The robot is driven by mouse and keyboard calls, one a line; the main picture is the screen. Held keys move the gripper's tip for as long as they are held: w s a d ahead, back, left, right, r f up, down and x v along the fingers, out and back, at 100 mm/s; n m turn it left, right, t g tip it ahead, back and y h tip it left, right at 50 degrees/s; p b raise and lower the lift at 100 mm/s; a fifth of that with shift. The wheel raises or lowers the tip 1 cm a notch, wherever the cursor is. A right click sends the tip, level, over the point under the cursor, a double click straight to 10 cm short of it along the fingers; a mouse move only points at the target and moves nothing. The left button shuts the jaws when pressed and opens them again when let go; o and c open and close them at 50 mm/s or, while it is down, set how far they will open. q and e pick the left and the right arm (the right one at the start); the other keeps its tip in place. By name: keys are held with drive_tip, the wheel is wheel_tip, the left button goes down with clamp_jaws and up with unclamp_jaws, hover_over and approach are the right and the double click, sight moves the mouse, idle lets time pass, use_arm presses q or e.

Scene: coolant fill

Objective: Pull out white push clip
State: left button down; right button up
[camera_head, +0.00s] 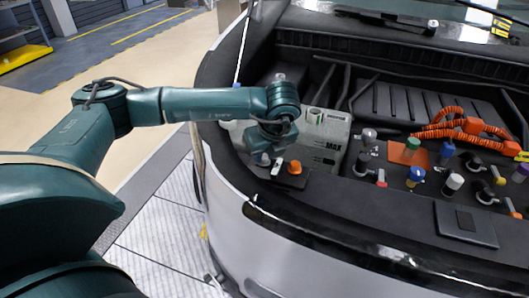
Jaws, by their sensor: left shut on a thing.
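My left gripper (270,162) points down at the front left of the open engine bay, beside the white coolant tank (322,138) with "MAX" on it. It is shut on a small whitish piece (276,168), which looks like the white push clip. The fingers hide most of it, and I cannot tell whether it is still seated in the black panel. My right gripper is not in view.
An orange cap (294,168) stands just right of my left gripper. Several coloured caps, an orange square (408,151) and orange cables (462,126) fill the right of the bay. A raised hood strut (242,45) stands behind my left arm. A flat black box (466,223) lies near the front edge.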

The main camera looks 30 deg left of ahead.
sight(265, 157)
use_arm(q)
drive_tip(key=c, duration=1.8)
unclamp_jaws()
drive_tip(key=shift+c, duration=0.2)
drive_tip(key=shift+f, duration=0.1)
drive_tip(key=shift+c, duration=1.2)
drive_tip(key=shift+r, duration=0.3)
drive_tip(key=shift+r, duration=0.1)
drive_tip(key=shift+r, duration=0.1)
drive_tip(key=shift+r+p, duration=0.9)
drive_tip(key=shift+r, duration=1.1)
